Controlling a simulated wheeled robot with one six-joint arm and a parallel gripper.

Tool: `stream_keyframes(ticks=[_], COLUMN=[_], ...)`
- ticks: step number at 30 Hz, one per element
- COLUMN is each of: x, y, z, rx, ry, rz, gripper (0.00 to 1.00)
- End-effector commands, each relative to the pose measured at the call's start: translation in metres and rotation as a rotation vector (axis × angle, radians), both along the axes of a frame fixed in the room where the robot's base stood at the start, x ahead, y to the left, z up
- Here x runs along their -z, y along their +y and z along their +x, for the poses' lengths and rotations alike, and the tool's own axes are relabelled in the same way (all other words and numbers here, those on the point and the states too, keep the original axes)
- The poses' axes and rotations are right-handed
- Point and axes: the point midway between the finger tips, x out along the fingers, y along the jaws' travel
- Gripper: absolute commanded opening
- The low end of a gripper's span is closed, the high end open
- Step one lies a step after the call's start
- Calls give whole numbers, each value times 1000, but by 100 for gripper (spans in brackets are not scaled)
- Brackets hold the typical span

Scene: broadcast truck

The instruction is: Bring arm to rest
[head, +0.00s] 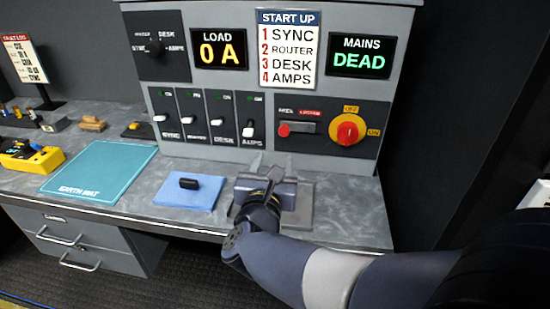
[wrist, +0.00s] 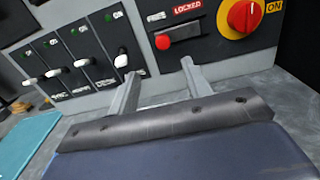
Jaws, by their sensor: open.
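My arm reaches in from the lower right of the head view, and my gripper (head: 268,168) is low over the grey bench, in front of the control panel (head: 230,75). In the wrist view my gripper (wrist: 158,72) shows two fingers spread apart with nothing between them. The fingers point toward the panel, below the AMPS switch and the red lock handle (wrist: 178,40). Whether the fingertips touch the panel is unclear. A grey pad (head: 299,210) lies under the gripper, partly hidden by it.
A blue cloth (head: 205,196) with a small black block (head: 189,184) lies left of my gripper. A teal earth mat (head: 100,170) and a yellow meter (head: 30,158) are farther left. A red and yellow rotary switch (head: 348,130) is on the panel. The MAINS display (head: 362,57) reads DEAD.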

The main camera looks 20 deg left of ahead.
Motion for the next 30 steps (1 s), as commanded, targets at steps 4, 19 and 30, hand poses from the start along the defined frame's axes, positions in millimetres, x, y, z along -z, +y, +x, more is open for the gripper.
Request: stream_keyframes(ticks=[4,19,30], x=[0,-1,0], y=[0,9,23], z=[0,45,102], rx=[0,5,5], ry=[0,1,2], rz=[0,-1,0], gripper=[47,47,47])
